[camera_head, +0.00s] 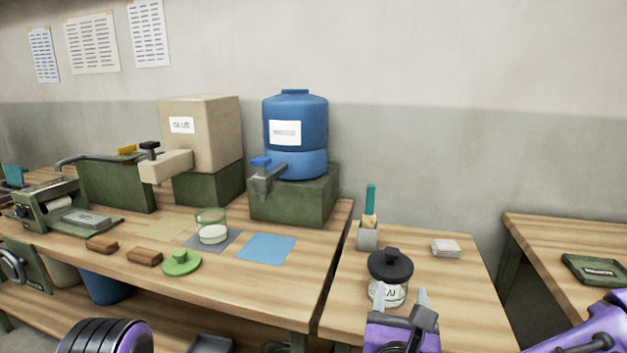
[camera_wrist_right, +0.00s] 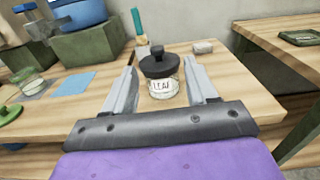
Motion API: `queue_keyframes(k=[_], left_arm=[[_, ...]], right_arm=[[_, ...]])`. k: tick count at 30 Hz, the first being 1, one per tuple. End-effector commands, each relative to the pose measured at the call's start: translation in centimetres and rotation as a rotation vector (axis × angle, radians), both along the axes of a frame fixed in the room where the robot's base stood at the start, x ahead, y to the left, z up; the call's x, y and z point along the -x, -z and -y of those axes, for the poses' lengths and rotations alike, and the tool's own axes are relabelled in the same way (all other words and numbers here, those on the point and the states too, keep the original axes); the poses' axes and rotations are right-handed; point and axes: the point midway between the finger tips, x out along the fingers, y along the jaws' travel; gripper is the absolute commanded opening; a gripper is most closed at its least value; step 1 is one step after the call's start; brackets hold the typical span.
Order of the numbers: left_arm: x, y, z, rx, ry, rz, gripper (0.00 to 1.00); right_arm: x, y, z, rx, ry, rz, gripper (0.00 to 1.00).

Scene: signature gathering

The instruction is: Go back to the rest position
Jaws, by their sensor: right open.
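My right gripper (camera_head: 402,298) is open, its two grey fingers pointing at a glass jar (camera_head: 388,292) with a black knobbed lid (camera_head: 390,266). In the right wrist view, the jar (camera_wrist_right: 163,88) bears a label that seems to read "LEAF" and stands upright on the table between and beyond the open fingertips (camera_wrist_right: 163,80). Nothing is in the gripper. In the head view the fingertips overlap the jar's lower front; whether they touch it I cannot tell. A purple and black part of my left arm shows at the bottom left; my left gripper's fingers are out of view.
A holder (camera_head: 368,236) with a teal-handled tool and a small white stack (camera_head: 446,248) stand behind the jar. On the left table are a blue dispenser (camera_head: 296,135), a beige dispenser (camera_head: 205,135), a glass (camera_head: 211,226) and a green lid (camera_head: 181,263). Another table is at right.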

Motion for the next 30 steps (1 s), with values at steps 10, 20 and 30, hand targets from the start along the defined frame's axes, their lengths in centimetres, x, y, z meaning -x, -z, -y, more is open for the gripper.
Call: queue_keyframes(k=[10,20,30], left_arm=[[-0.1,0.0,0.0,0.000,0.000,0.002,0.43],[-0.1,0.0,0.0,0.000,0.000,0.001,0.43],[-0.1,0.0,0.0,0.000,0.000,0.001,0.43]], right_arm=[[-0.6,0.4,-1.8,0.371,-0.103,-0.097,0.57],[-1.4,10.9,-1.2,1.225,-0.346,-0.409,0.57],[10.5,35.3,8.0,2.147,-1.131,-0.889,0.57]])
